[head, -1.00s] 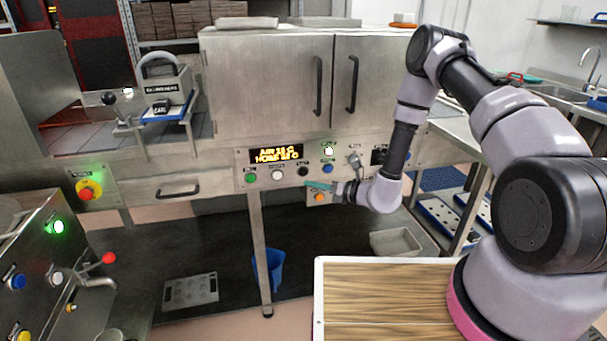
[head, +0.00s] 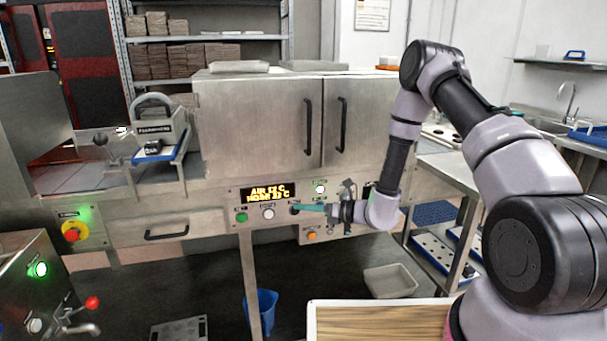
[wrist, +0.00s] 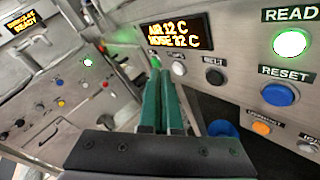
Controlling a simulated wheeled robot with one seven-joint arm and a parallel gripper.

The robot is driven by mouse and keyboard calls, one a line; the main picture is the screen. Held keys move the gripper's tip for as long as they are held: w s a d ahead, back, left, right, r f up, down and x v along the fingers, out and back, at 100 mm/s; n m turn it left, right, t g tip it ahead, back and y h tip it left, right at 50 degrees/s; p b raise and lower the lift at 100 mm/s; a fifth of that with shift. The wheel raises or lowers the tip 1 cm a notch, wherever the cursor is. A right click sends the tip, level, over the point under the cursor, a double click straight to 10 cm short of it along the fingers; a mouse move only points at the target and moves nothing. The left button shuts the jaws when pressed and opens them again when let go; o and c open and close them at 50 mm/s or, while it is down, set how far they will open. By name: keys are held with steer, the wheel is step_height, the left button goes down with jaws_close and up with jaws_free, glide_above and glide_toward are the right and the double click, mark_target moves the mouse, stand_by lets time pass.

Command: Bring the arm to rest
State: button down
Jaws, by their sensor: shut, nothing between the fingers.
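My gripper (head: 298,208) has teal fingers, held together with nothing between them. In the head view it points left in front of the control panel (head: 228,226) under the steel cabinet. Its tips overlap the black button (head: 293,211) in the picture; I cannot tell whether they touch the panel. In the wrist view the green-teal fingers (wrist: 162,78) lie side by side, and the black button (wrist: 214,76) shows clear to their right. My arm is bent, reaching from the right of the head view.
The steel cabinet (head: 258,115) has two closed doors with black handles. A lit display (head: 268,193) and several buttons, including a blue one (wrist: 278,94), are near my gripper. A grey bin (head: 390,281) and blue bucket (head: 262,312) stand below. A sink bench is at right.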

steer(key=s+d+r+n+g+h, duration=0.1)
steer(key=s+d+r+n+g, duration=0.1)
steer(key=s+r+n, duration=0.45)
steer(key=s+d+r+n+g+h, duration=0.1)
steer(key=r+n+g, duration=0.2)
steer(key=r, duration=0.6)
steer(key=s+d+r+n+g+h, duration=0.1)
steer(key=s+d+r+n+g, duration=0.15)
steer(key=r+n, duration=0.4)
steer(key=s+d+r+n+t+h, duration=0.3)
steer(key=s+d+r, duration=0.4)
steer(key=d, duration=0.3)
steer(key=s+d+r+n+t+h, duration=0.4)
steer(key=s+d+r+h, duration=0.3)
steer(key=d, duration=0.3)
steer(key=shift+s+d+r+n+t, duration=0.3)
steer(key=shift+s+r+t, duration=0.2)
steer(key=shift+r+t, duration=0.4)
steer(key=shift+a, duration=0.15)
